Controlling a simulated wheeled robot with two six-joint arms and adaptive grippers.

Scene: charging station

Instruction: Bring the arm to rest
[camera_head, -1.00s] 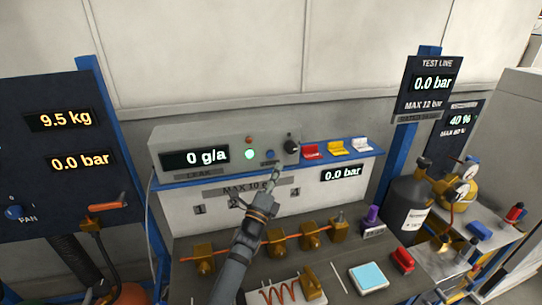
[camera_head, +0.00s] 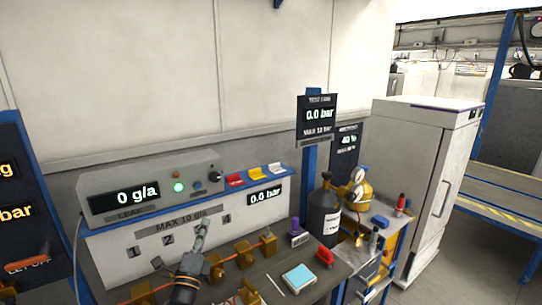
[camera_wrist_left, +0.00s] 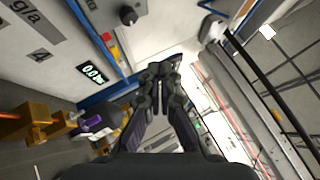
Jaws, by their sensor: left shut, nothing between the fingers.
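My left gripper (camera_head: 201,232) is in the head view, in front of the leak tester's lower panel (camera_head: 250,212) and above the brass fittings on the bench. It is shut and empty. The left wrist view shows its two fingers (camera_wrist_left: 163,85) together, pointing towards the wall, with nothing between them. The leak tester (camera_head: 150,190) reads 0 g/a and has a green light lit. My right gripper is in neither view.
The bench holds brass fittings (camera_head: 242,253), a blue-topped pad (camera_head: 298,278), a purple item (camera_head: 295,227) and a red item (camera_head: 325,257). A dark gas cylinder (camera_head: 324,212) stands right of the bench. A white cabinet (camera_head: 425,180) stands further right, and a blue-framed rack (camera_head: 515,200) beyond it.

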